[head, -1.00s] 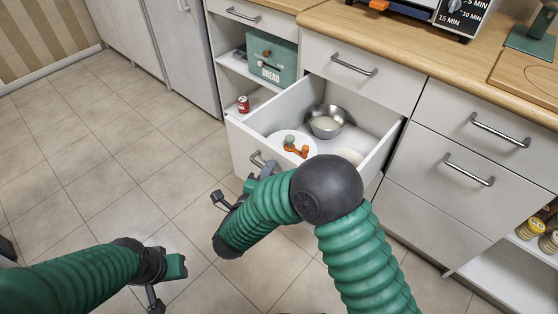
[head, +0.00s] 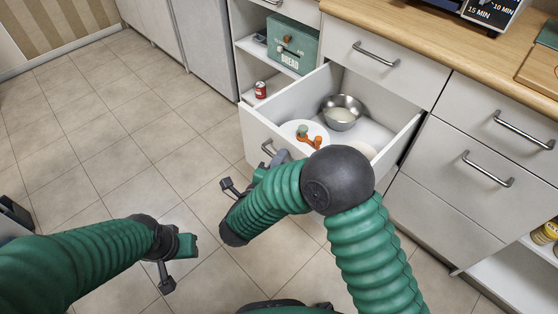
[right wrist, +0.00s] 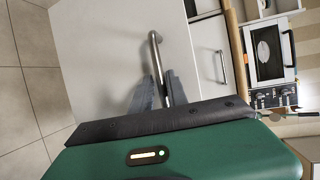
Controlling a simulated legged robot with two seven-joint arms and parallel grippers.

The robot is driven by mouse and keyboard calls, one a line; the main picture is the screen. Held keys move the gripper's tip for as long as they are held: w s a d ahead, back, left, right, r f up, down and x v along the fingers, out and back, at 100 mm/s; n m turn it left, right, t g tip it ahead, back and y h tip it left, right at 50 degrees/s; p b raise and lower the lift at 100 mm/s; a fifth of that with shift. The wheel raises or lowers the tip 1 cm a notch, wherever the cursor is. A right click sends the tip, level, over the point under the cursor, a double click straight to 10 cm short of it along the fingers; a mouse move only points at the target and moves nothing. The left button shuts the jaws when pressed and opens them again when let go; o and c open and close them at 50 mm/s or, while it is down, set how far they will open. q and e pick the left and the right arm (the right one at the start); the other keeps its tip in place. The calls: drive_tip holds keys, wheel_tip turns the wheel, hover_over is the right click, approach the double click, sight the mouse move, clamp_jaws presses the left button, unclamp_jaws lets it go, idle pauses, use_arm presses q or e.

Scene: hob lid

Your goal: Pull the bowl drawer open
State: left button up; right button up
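The bowl drawer (head: 283,140) is a white drawer standing well out from its cabinet. A metal bowl (head: 342,113) sits inside, beside a pale plate (head: 291,128) with an orange and green item (head: 309,136) on it. My right gripper (head: 279,158) is at the drawer's front, partly hidden by my arm. In the right wrist view, its grey fingers (right wrist: 159,88) lie close on both sides of the drawer's bar handle (right wrist: 156,55). The handle also shows in the head view (head: 267,147). My left gripper (head: 186,246) hangs over the floor at lower left, its fingers not clearly visible.
A red can (head: 260,90) and a green bread box (head: 292,45) stand on open shelves left of the drawer. Closed drawers (head: 478,165) stand to the right under the wooden worktop (head: 420,45). The tiled floor (head: 130,130) at left is clear.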

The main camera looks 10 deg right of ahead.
drive_tip(key=p+v, duration=0.2)
drive_tip(key=v, duration=0.5)
drive_tip(key=shift+s, duration=0.2)
drive_tip(key=shift+a+f, duration=0.1)
drive_tip(key=shift+a, duration=0.05)
